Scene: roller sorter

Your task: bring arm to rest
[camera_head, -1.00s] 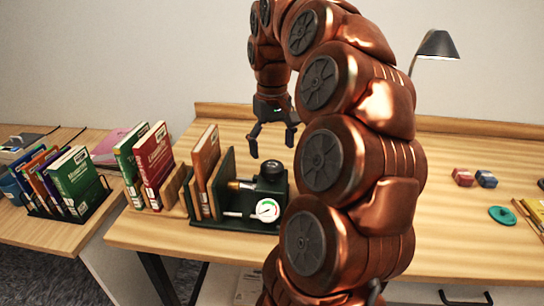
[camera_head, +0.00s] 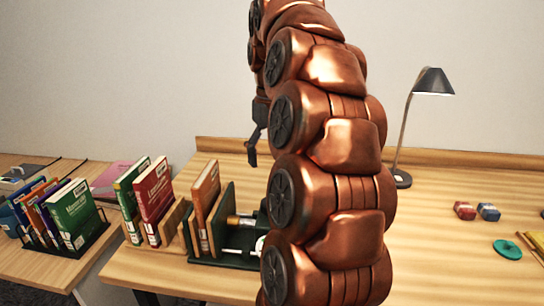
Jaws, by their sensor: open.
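My copper-coloured arm rises through the middle of the head view and bends over at the top. My gripper (camera_head: 252,147) hangs down at the left side of the arm, above the desk and clear of it. One dark finger shows; the rest is hidden behind my arm. No object shows at the visible finger.
A dark green roller device (camera_head: 222,259) with wooden dividers and books (camera_head: 204,201) stands on the desk (camera_head: 440,240), partly behind my arm. More books (camera_head: 74,213) stand in a rack at left. A lamp (camera_head: 434,82), small blocks (camera_head: 465,210) and a teal disc (camera_head: 507,249) are at right.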

